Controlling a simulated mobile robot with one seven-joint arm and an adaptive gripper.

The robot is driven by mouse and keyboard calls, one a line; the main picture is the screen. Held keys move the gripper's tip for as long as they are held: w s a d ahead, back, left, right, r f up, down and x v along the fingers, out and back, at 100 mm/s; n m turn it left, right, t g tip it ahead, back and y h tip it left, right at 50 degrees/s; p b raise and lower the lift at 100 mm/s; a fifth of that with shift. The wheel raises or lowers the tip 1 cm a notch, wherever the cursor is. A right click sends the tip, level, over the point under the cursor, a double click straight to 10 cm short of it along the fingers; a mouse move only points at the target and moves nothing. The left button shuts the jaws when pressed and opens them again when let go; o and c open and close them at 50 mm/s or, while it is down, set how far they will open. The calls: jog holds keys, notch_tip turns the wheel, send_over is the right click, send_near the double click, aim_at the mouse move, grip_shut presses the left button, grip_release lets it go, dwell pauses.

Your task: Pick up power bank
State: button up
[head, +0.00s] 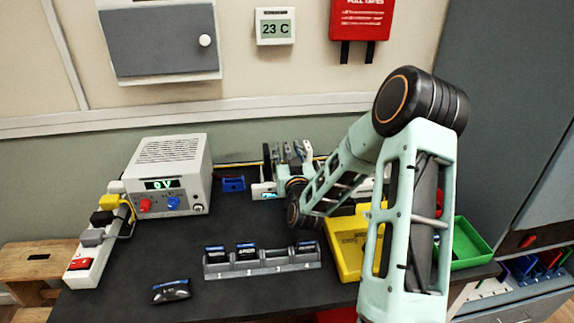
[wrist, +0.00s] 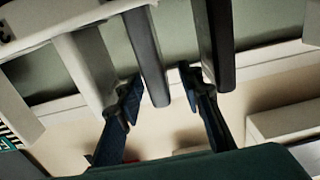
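No item can be identified for certain as the power bank. In the wrist view, a dark upright slab (wrist: 146,50) stands between the fingers of my gripper (wrist: 160,82), with a gap visible on the right finger's side. The gripper is open; whether its left finger touches the slab is unclear. A second dark slab (wrist: 213,45) is just right of the fingers, and a pale one (wrist: 88,70) is to the left. In the head view, my arm reaches to a cluster of upright items (head: 292,155) at the back of the table, partly hiding it.
A numbered grey rack (head: 262,264) with small dark packs stands at mid-table. A black packet (head: 171,291) lies at front left. A white power supply (head: 172,160) and power strip (head: 92,250) stand left. Yellow (head: 346,262) and green (head: 468,240) trays are right, partly behind my arm.

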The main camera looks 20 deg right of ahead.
jog(key=shift+w+d, duration=0.2)
jog(key=shift+w, duration=0.75)
jog(key=shift+w+d, duration=0.2)
jog(key=shift+w, duration=0.75)
jog(key=shift+w+d, duration=0.2)
jog(key=shift+w, duration=0.75)
grip_shut()
